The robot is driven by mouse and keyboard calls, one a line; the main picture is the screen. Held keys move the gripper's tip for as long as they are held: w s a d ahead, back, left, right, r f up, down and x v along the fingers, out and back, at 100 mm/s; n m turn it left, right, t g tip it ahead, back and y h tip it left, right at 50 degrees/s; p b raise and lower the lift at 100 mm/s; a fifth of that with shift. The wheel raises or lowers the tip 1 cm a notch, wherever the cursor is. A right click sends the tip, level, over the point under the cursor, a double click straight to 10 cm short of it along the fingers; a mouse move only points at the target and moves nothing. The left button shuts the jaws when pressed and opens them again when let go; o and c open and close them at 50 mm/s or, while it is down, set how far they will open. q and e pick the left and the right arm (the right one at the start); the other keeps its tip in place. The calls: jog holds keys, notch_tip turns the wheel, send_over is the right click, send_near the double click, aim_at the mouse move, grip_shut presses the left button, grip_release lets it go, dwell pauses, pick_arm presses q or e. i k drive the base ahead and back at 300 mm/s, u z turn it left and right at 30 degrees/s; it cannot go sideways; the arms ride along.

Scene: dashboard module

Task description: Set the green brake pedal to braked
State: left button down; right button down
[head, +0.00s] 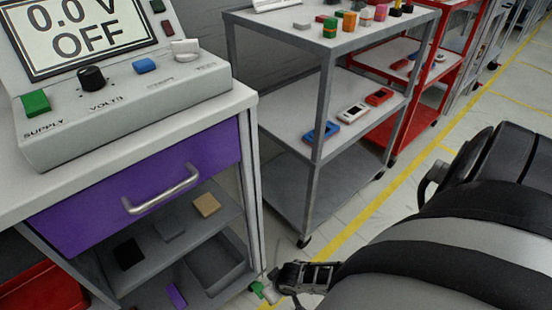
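A small green pedal (257,287) shows low at the foot of the grey cart (250,180) with the purple drawer, near the bottom edge of the head view. My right arm comes in from the right and fills the lower right. Its gripper (275,290) is right beside the green pedal, small and partly cut off by the picture's edge. I cannot tell whether it touches the pedal or whether its fingers are open. The pedal's tilt is too small to make out. My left gripper is not in view.
On the cart stands a supply unit (130,105) reading 0.0 V OFF. Its purple drawer (140,192) is shut, with shelves of small blocks below. A grey shelf cart (275,112) and a red cart (415,95) stand behind. Floor with yellow lines lies between.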

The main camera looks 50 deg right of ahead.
aim_at(257, 288)
jog(key=k, duration=1.5)
